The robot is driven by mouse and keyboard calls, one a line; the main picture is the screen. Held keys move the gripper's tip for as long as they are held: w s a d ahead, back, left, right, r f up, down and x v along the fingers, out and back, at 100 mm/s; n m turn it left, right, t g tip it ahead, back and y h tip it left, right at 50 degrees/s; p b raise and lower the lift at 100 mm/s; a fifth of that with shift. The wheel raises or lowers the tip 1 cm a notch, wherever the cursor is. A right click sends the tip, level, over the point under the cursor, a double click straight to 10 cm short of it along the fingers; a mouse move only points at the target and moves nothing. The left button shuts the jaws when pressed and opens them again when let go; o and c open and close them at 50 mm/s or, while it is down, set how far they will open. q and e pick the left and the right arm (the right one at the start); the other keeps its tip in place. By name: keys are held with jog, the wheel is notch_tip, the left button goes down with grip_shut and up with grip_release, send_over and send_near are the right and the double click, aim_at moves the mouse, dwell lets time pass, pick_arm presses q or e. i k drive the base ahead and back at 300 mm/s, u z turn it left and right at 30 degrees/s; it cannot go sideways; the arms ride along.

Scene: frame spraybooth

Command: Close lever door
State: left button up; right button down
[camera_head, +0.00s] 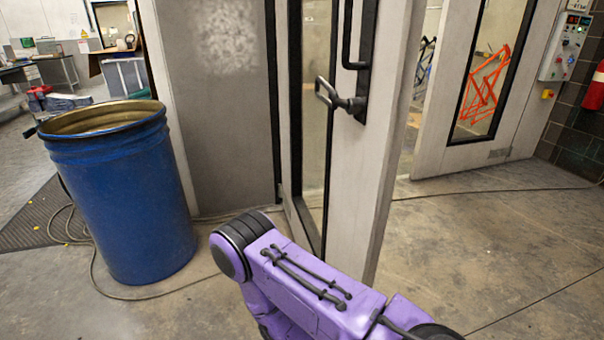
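The lever door (378,165) is a pale panel with a dark-framed window, standing ajar and swung out toward me in the middle of the view. Its black lever handle (345,100) sticks out to the left from a dark plate, below a black pull bar (350,35). Part of my purple arm crosses the bottom centre, in front of the door's lower part and hiding it. Neither of my grippers is in view, and nothing is seen touching the lever.
A blue drum (125,200) stands on the floor left of the door, with a hose (135,298) around it. A pale panel with a window (485,85) and a control box (566,48) are at right. The floor at right is clear.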

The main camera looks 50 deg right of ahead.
aim_at(375, 44)
jog(key=i, duration=1.25)
jog(key=z, duration=1.95)
